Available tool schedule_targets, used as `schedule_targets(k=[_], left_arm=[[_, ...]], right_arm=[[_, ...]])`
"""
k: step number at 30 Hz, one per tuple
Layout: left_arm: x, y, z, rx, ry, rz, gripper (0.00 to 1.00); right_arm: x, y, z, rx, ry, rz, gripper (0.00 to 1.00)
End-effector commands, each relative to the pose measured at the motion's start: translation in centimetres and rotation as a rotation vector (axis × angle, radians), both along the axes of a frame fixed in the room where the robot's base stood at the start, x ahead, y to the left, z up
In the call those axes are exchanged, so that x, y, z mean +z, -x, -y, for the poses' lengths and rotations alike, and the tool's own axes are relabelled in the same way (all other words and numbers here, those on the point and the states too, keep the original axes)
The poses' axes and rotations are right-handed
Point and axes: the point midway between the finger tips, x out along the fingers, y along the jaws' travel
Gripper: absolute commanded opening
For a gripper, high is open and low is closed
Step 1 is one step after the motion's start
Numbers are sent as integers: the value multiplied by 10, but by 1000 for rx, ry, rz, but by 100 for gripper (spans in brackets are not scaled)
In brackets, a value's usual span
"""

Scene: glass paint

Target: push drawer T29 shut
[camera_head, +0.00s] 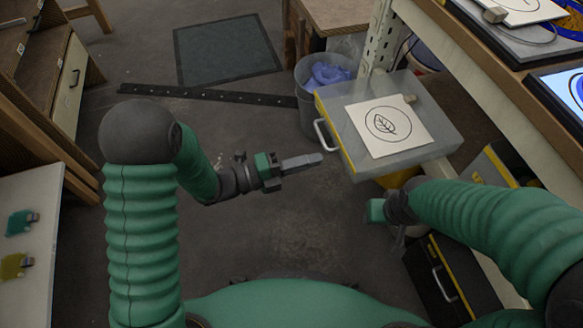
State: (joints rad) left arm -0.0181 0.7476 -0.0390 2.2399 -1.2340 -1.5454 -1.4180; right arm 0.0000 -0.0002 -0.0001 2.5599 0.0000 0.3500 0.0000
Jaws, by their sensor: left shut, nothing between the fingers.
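A grey drawer (437,139) with a yellow-edged front and a pale handle (326,135) sticks out from under the workbench at the right. No T29 label is readable on it. A white sheet with a leaf drawing in a circle (385,123) lies on its top. My left gripper (317,160) is shut and empty, its fingertips close to the drawer's front near the handle; I cannot tell whether they touch. My right arm (490,215) reaches in from the right below the drawer. The right gripper (377,211) shows only in part, its fingers hidden.
A grey bin (311,112) with a blue bag stands behind the drawer front. The workbench (515,90) runs along the right. A black case (440,280) with a pale handle is low at right. Open floor lies around the left gripper.

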Motion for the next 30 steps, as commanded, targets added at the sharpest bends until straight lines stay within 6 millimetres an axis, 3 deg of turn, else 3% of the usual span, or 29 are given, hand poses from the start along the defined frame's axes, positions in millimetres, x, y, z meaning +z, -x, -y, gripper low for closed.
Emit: schedule_targets(k=[3, 9, 25, 30], left_arm=[[-4, -8, 25, -3, 1, 3, 0], [-2, -18, 51, 0, 1, 1, 0], [0, -21, 59, 0, 0, -1, 0], [-1, -26, 71, 0, 0, 0, 0]], right_arm=[[-13, 0, 0, 0, 0, 0, 45], [-24, 0, 0, 0, 0, -1, 45], [-25, 0, 0, 0, 0, 0, 45], [-27, 0, 0, 0, 0, 0, 45]])
